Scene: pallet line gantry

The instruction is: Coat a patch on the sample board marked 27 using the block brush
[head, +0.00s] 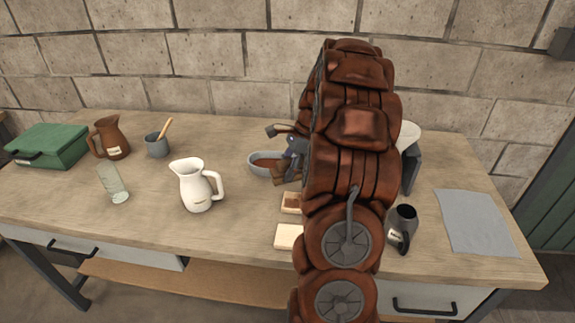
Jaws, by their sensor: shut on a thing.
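My gripper (295,150) is at the middle of the table, partly hidden behind my own arm. It is shut on what looks like the block brush (281,176), whose brown block shows below the gripper at the right side of a grey bowl (252,168) with brown coating in it. I cannot tell whether the brush touches the bowl. A small pale sample board (284,209) with a brown patch lies in front of the bowl. A second pale board (288,236), with no patch visible, lies nearer the front edge. Any numbers on the boards are too small to read.
A white jug (193,187), a glass (112,184), a grey cup with a wooden stick (157,146), a brown jug (110,138) and a green case (48,146) stand left. A dark mug (400,222) and a grey sheet (475,222) are right. My arm hides the middle right.

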